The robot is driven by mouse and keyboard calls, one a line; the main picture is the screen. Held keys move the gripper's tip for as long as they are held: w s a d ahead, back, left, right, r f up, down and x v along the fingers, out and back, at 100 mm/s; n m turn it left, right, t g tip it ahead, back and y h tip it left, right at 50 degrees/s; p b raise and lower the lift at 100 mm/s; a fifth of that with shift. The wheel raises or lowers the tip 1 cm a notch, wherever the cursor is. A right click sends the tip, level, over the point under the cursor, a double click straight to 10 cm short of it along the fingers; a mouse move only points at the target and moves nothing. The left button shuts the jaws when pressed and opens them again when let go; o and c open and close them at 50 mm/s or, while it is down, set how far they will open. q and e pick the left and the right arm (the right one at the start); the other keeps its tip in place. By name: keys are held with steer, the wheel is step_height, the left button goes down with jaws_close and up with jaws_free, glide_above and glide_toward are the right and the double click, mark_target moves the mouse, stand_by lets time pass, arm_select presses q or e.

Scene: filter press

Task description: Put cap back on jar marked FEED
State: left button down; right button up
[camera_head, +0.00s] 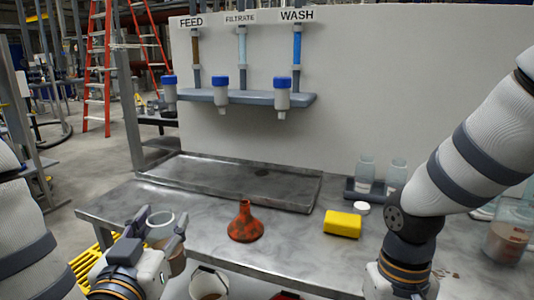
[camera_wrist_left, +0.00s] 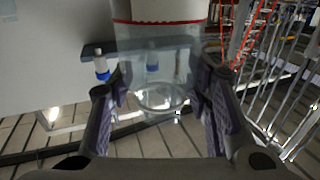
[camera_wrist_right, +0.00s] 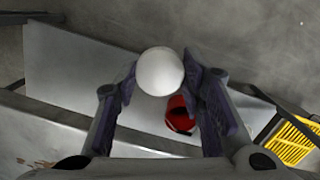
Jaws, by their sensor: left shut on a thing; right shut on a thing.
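My left gripper (camera_head: 163,226) is shut on a clear jar (camera_head: 176,262) with brown contents, held at the table's front left edge. The jar's pale rim faces up with no cap seen on it. In the left wrist view, the clear jar (camera_wrist_left: 160,65) sits between the fingers (camera_wrist_left: 160,88), with a red-edged pale band at the top; no word is readable. In the right wrist view, my right gripper (camera_wrist_right: 160,82) is shut on a round white cap (camera_wrist_right: 160,71). In the head view the right fingers are out of frame.
The metal table (camera_head: 290,248) holds an orange funnel (camera_head: 245,222), yellow sponge (camera_head: 342,224), another white cap (camera_head: 361,208) and a shallow tray (camera_head: 240,177). Clear jars (camera_head: 365,172) stand at back right. A white bucket (camera_head: 208,284) is below the front edge. A FEED sign (camera_head: 191,22) hangs above.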

arm_select(q)
steer(key=s+d+f+m+g+h, duration=0.2)
steer(key=s+d+f+m+h, duration=0.1)
steer(key=d+f+m+h, duration=0.1)
steer(key=s+d+f+m+g+h, duration=0.2)
steer(key=s+d+f+m+h, duration=0.2)
steer(key=d+f+h, duration=0.3)
steer(key=shift+d+f+h, duration=0.3)
steer(key=shift+d+f, duration=0.3)
steer(key=shift+d, duration=0.35)
arm_select(e)
steer(key=w+a+r+m, duration=0.2)
steer(key=a+r+m, duration=0.4)
steer(key=a, duration=0.5)
steer(key=w+a+r+m+t+y, duration=0.1)
steer(key=w+a+r+m, duration=0.2)
steer(key=a+r+m, duration=0.4)
steer(key=a+m, duration=0.4)
steer(key=shift+w+a, duration=0.15)
steer(key=shift+w, duration=0.05)
steer(key=shift+f, duration=1.95)
